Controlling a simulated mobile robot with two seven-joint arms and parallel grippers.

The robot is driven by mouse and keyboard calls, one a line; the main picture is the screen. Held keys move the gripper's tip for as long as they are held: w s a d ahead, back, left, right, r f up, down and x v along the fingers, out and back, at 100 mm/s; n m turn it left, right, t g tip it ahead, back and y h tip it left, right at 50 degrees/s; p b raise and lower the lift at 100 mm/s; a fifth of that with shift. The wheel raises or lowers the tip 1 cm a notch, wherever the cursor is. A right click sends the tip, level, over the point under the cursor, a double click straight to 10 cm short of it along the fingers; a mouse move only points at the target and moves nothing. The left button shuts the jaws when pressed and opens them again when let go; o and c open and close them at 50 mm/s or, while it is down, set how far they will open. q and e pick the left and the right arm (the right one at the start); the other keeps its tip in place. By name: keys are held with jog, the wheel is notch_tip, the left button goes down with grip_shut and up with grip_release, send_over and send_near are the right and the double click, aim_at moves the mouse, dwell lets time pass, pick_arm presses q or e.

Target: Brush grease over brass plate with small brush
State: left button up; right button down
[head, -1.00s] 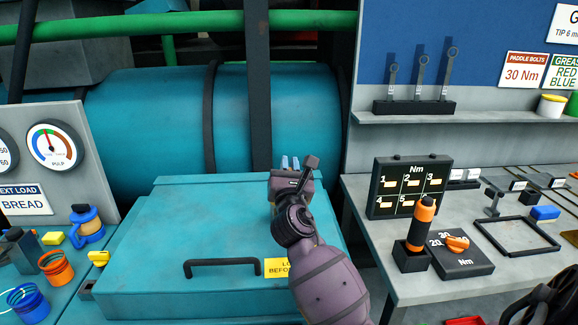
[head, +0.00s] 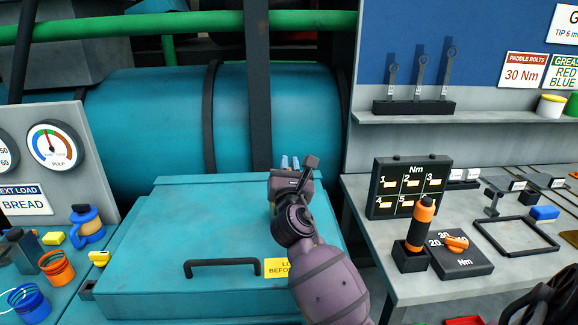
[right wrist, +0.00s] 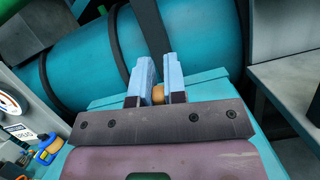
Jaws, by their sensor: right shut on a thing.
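My right gripper (head: 290,163) is over the far part of the teal lid, in the middle of the head view, with its pale blue fingertips pointing away. In the right wrist view the two fingers are closed on a small tan, rounded thing (right wrist: 157,95). It could be the handle of the small brush, but bristles are not visible and most of it is hidden by the fingers and palm. I cannot make out a brass plate in either view. A sign mentioning grease (head: 565,72) hangs at the upper right. My left gripper is not in view.
The closed teal lid (head: 150,240) has a black handle (head: 222,263). A teal drum (head: 130,120) lies behind it. A grey bench (head: 400,280) at right holds an orange-handled tool (head: 422,222) and a black frame (head: 490,240). Orange (head: 55,265) and blue cups (head: 28,302) stand left.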

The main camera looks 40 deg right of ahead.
jog(key=shift+r+p, duration=2.2)
jog(key=shift+p, duration=0.05)
jog(key=shift+r, duration=1.1)
